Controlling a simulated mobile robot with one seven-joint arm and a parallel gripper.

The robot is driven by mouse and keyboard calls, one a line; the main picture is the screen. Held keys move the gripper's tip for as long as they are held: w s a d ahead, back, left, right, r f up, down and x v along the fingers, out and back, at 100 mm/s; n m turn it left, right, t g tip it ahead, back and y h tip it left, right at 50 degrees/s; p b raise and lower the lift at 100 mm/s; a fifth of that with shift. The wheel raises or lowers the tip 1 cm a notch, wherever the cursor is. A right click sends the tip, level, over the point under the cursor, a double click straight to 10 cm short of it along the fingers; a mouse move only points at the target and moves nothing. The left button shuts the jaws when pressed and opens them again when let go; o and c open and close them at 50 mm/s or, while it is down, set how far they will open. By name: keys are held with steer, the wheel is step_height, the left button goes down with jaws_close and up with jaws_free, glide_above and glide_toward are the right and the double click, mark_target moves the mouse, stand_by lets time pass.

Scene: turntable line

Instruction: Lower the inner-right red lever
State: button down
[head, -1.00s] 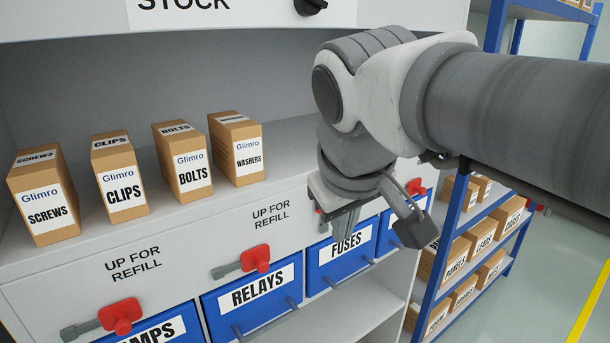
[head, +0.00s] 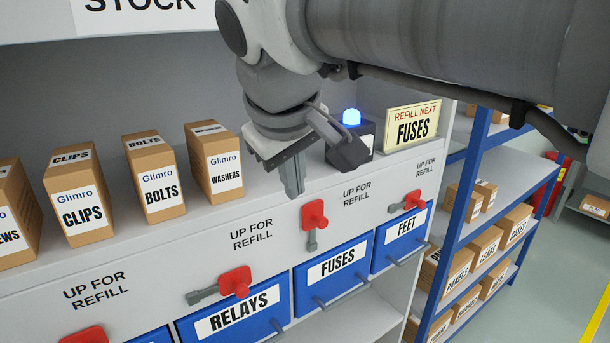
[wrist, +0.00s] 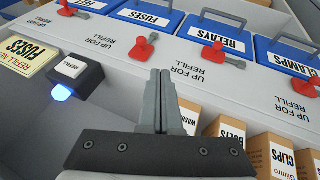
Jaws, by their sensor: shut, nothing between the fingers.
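The inner-right red lever (head: 314,214) is above the FUSES bin (head: 333,269), its grey handle pointing straight down. In the wrist view this lever (wrist: 142,47) is just beyond my fingertips, its handle toward the FUSES bin. My gripper (head: 294,190) is shut and empty, above and slightly left of the lever and apart from it. Its closed fingers (wrist: 161,76) show in the wrist view. The levers above RELAYS (head: 235,282) and FEET (head: 412,199) have their handles pointing sideways to the left. The leftmost lever (head: 85,335) is cut off in the head view.
A black box with a lit blue lamp (head: 351,117) and a FUSES sign (head: 410,124) stand on the shelf right of my gripper. Cartons, including WASHERS (head: 216,165), stand to its left. A blue rack (head: 505,165) is further right.

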steer(key=shift+f, duration=0.15)
glide_toward(317, 224)
step_height(317, 224, down, 4)
steer(key=a, duration=0.3)
steer(key=w+d, duration=0.1)
steer(key=w+d+f, duration=0.1)
steer(key=d+p, duration=0.1)
steer(key=shift+w+f, duration=0.25)
steer(key=shift+w, duration=0.15)
steer(key=shift+w+r, duration=0.1)
steer(key=shift+w, duration=0.05)
steer(key=shift+d+y, duration=0.25)
steer(key=shift+y, duration=0.05)
steer(key=shift+p, duration=0.3)
